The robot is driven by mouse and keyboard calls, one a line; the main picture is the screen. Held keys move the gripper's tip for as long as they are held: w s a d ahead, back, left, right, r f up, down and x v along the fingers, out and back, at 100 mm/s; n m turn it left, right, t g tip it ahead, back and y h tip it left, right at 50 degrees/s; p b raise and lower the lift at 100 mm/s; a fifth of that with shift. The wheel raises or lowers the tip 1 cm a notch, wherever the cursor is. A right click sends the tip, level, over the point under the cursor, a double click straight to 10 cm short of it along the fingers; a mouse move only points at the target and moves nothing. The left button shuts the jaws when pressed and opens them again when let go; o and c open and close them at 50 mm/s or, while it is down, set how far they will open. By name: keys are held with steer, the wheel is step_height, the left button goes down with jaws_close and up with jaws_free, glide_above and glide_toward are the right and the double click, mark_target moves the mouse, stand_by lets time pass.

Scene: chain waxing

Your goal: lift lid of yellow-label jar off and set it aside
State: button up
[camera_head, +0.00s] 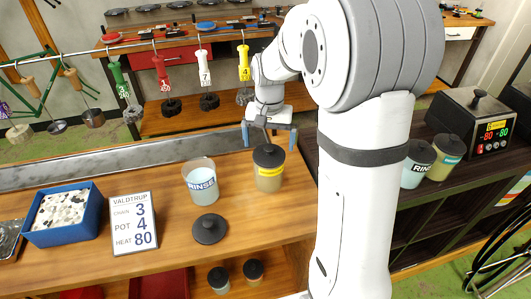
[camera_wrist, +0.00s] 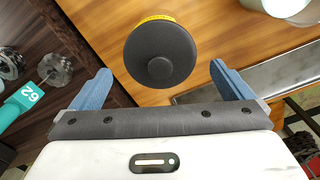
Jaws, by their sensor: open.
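The yellow-label jar (camera_head: 269,178) stands upright on the wooden bench, with its dark round lid (camera_head: 269,155) on top. In the wrist view the lid (camera_wrist: 160,54) is seen from above with its central knob, and a sliver of the yellow label (camera_wrist: 152,18) shows at its edge. My gripper (camera_head: 270,134) is just above and behind the jar in the head view. Its two blue fingers are wide apart and empty in the wrist view (camera_wrist: 157,85). The lid lies beyond the fingertips, roughly centred between them, apart from both.
An open RINSE jar (camera_head: 202,184) stands left of the yellow-label jar. A loose dark lid (camera_head: 209,229) lies on the bench before it. A sign (camera_head: 134,223) and blue bin (camera_head: 64,214) are further left. Bare bench shows right of the loose lid. Tagged tools hang behind.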

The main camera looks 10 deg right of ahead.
mark_target(269, 147)
step_height(269, 147, down, 3)
steer(key=shift+f, duration=0.15)
steer(key=shift+c, duration=0.2)
steer(key=c, duration=0.8)
